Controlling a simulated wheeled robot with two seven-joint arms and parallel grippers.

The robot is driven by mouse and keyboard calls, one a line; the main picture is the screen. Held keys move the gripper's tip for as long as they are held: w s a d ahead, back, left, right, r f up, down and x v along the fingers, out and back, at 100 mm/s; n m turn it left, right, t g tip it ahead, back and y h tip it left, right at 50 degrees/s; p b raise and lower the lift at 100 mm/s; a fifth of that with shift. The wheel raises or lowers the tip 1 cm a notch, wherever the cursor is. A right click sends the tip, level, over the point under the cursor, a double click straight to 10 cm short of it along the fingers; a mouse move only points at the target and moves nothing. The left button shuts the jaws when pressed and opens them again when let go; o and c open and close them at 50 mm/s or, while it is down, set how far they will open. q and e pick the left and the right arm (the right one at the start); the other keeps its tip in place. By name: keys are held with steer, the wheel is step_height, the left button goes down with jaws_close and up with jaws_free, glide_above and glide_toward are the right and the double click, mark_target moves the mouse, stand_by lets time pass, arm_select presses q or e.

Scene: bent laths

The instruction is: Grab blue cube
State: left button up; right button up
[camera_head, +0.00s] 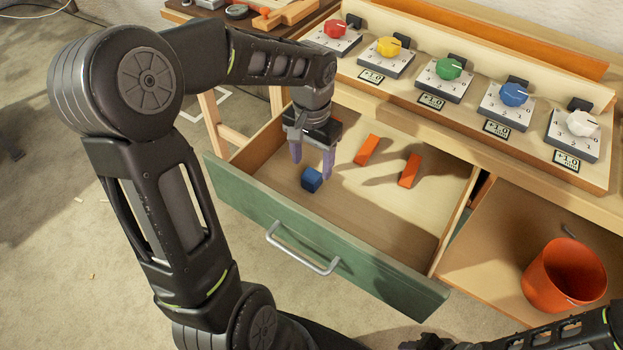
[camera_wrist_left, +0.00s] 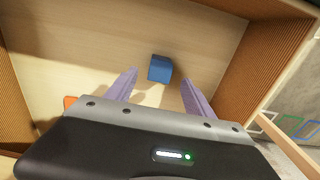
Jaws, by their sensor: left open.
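A small blue cube (camera_head: 311,179) lies on the floor of an open drawer, near its front left part. My left gripper (camera_head: 311,172) points down over the drawer, open, with its two purple fingers apart near the cube. In the left wrist view the cube (camera_wrist_left: 160,68) shows beyond the fingertips and between their lines, and the open gripper (camera_wrist_left: 158,76) holds nothing. I cannot tell the exact height of the fingertips above the drawer floor. My right arm shows only partly at the lower right of the head view, and its jaws are not clear.
Two orange blocks (camera_head: 367,149) lie in the drawer (camera_head: 400,222), right of the gripper. The drawer's green front has a metal handle (camera_head: 303,252). Above stands a panel with several coloured knobs (camera_head: 448,68). An orange bucket (camera_head: 563,275) stands in the right compartment.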

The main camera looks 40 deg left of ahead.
mark_target(311, 175)
arm_select(q)
step_height(311, 175, down, 5)
steer(key=shift+f+b, duration=0.1)
steer(key=shift+b, duration=0.2)
steer(key=shift+s, duration=0.1)
steer(key=shift+c, duration=0.3)
stand_by(0.3)
jaws_close()
stand_by(0.4)
